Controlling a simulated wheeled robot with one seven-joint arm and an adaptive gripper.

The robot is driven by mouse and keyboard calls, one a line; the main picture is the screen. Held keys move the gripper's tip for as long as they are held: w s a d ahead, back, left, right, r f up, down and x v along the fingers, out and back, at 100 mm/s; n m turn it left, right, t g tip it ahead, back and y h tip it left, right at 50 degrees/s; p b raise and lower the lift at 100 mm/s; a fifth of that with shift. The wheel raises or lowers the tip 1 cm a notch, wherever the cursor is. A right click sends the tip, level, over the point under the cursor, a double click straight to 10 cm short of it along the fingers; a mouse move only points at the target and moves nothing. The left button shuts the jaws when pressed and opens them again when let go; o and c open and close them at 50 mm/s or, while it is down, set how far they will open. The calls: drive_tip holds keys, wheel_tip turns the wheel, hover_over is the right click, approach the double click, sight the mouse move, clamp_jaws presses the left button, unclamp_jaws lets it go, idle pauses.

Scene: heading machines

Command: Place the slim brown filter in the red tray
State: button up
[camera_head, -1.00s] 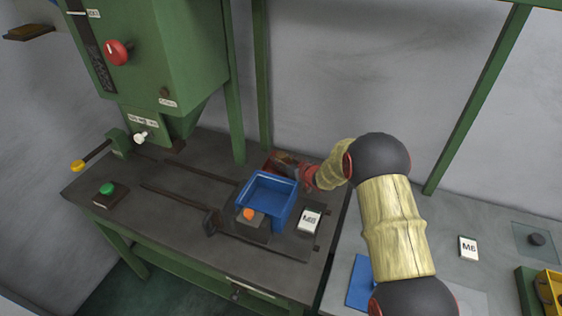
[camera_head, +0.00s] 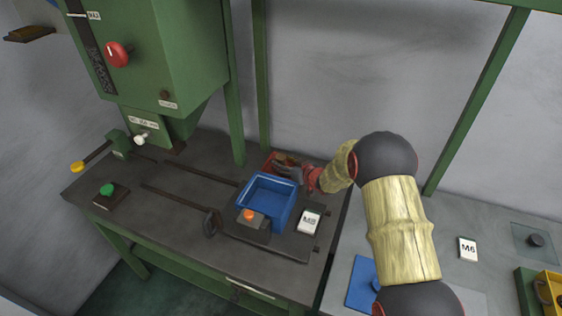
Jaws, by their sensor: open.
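The red tray (camera_head: 268,163) sits at the back of the dark machine table, behind the blue bin, and my gripper partly hides it. My gripper (camera_head: 282,170) is open at the tray's right side, its fingers pointing left over or beside the tray. Something small and brownish shows at the tray, but it is too small and too covered for me to tell whether it is the slim brown filter. I cannot make out the filter anywhere else.
The green machine (camera_head: 160,60) rises at left. A grey table (camera_head: 440,215) lies at right.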

sight(285, 161)
drive_tip(key=p+v, duration=0.1)
drive_tip(key=v, duration=0.4)
drive_tip(key=shift+s+d+r, duration=0.1)
drive_tip(key=shift+s+r, duration=0.05)
drive_tip(key=shift+s, duration=0.1)
drive_tip(key=shift+w+d+r, duration=0.1)
drive_tip(key=shift+d+r, duration=0.1)
drive_tip(key=shift+r, duration=0.2)
drive_tip(key=s+d+r+m+h, duration=0.1)
drive_tip(key=s+d+r+h, duration=0.2)
drive_tip(key=s+d+r, duration=0.3)
drive_tip(key=s+d+r+m+h, duration=0.2)
drive_tip(key=s+d+r, duration=0.2)
drive_tip(key=r, duration=0.5)
drive_tip(key=s+d+r+m+h, duration=0.1)
drive_tip(key=s+d+r+h, duration=0.3)
drive_tip(key=r, duration=0.3)
drive_tip(key=s+r+m+g, duration=0.1)
drive_tip(key=s+g, duration=0.1)
drive_tip(key=s, duration=1.5)
drive_tip(key=s+m+g+y, duration=0.1)
drive_tip(key=s+g, duration=0.2)
drive_tip(key=s, duration=1.4)
drive_tip(key=shift+s+r+m+g, duration=0.3)
drive_tip(key=shift+s+r+m, duration=0.05)
drive_tip(key=shift+s+m, duration=0.05)
